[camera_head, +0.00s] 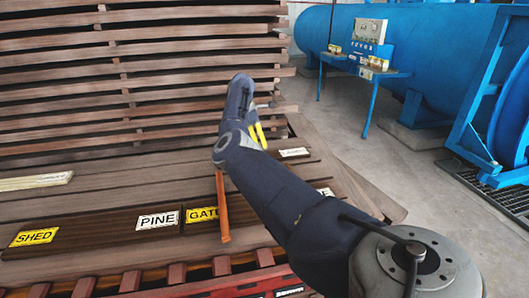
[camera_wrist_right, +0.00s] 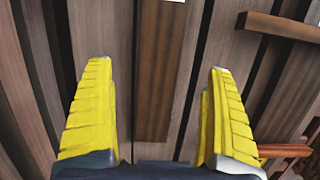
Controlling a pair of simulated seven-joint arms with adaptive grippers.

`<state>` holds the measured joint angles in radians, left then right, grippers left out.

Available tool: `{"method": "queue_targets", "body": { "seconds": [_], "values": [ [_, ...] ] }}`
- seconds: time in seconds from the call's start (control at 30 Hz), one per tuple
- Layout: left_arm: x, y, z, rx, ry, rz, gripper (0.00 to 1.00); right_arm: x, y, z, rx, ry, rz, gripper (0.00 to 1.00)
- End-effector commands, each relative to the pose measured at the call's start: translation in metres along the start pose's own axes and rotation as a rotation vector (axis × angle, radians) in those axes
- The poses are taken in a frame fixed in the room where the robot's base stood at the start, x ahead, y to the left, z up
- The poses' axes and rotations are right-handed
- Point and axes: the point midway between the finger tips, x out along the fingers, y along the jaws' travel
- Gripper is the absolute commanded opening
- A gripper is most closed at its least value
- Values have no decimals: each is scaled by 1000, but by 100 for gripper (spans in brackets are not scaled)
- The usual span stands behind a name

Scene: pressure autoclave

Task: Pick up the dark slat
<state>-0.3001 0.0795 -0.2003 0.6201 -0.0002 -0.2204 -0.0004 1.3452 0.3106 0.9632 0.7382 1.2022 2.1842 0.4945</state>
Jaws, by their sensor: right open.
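A dark brown slat (camera_wrist_right: 158,70) lies on paler grey-brown boards in the right wrist view, running up the middle between my fingers. A white label edge shows above it. My right gripper (camera_wrist_right: 158,115) is open, with one yellow finger on each side of the slat and clear gaps to it. In the head view my right gripper (camera_head: 257,133) is over the board stack, partly hidden by my own wrist. Dark strips with PINE (camera_head: 157,221) and yellow SHED (camera_head: 34,234) labels lie nearer the front. I cannot tell which strip in the head view is the slat between my fingers.
Stacked boards (camera_head: 140,80) with gaps rise at the back left. An orange-brown stick (camera_head: 222,205) stands by the GATE label (camera_head: 202,214). Pale strips (camera_head: 36,181) lie at the left. A blue autoclave (camera_head: 420,40) and blue table (camera_head: 365,72) stand beyond clear floor.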

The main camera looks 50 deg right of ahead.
Motion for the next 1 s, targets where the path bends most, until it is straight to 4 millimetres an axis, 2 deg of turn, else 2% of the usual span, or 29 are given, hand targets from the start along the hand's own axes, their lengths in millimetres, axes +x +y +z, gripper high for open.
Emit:
{"method": "queue_targets", "body": {
  "seconds": [0.03, 0.2, 0.47, 0.8, 1.0],
  "values": [
    [0, 0, 0, 0, 0, 0, 39, 8, 0, 0, 1, 0, -2, 89],
    [0, 0, 0, 0, 0, 0, 39, 23, 0, 0, 0, 0, -1, 89],
    [0, 0, -1, 0, 1, 0, 39, 34, 0, 0, 0, -1, -1, 89],
    [0, 0, -1, -1, 1, 0, 39, 73, 0, 2, -1, -2, -1, 89],
    [0, 0, -1, -1, 1, 0, 39, 80, 0, 2, 1, 0, 0, 89]
  ]
}}
